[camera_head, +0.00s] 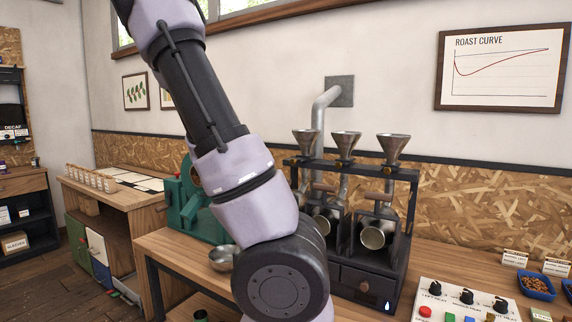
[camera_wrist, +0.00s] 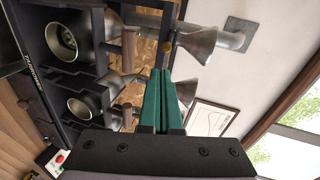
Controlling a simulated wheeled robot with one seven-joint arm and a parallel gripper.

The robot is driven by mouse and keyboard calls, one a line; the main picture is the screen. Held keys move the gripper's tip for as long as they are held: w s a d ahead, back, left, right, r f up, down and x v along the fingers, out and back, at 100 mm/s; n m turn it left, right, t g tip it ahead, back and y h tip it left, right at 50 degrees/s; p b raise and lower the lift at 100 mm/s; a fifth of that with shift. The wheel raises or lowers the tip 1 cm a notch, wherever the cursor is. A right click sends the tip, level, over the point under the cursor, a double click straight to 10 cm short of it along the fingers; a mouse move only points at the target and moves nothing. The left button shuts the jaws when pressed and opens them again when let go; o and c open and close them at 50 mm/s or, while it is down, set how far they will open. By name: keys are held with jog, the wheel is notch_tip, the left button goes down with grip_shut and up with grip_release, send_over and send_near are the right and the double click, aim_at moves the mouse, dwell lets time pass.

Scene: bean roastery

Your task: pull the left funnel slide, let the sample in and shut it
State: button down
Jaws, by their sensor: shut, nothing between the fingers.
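Three metal funnels stand in a row on a black rack (camera_head: 402,215) in the head view: left (camera_head: 306,142), middle (camera_head: 345,146), right (camera_head: 393,149). A small brass knob (camera_head: 294,166) sits below the left funnel. My gripper is hidden behind my arm there. In the wrist view my gripper (camera_wrist: 160,72) has its green fingers shut and empty. Above them is a funnel (camera_wrist: 198,42) with a brass knob (camera_wrist: 167,47) beside its neck; I cannot tell which funnel it is. Another funnel shows partly behind the fingers. Touching is not clear.
Metal drums (camera_head: 375,235) with wooden handles sit below the funnels. A pipe (camera_head: 322,110) rises behind them. A control panel (camera_head: 465,305) and blue bean trays (camera_head: 536,286) are at the right. A metal bowl (camera_head: 223,258) and a green machine (camera_head: 185,212) are at the left.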

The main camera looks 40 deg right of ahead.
send_near(291, 160)
jog(key=shift+m, duration=0.4)
jog(key=x, duration=0.3)
jog(key=f+x, duration=0.1)
jog(key=x, duration=0.2)
jog(key=shift+d+f, duration=0.15)
jog(key=shift+d, duration=0.1)
jog(key=shift+d, duration=0.1)
jog(key=d, duration=0.3)
jog(key=shift+w+d, duration=0.2)
jog(key=shift+w, duration=0.2)
jog(key=shift+w+d, duration=0.1)
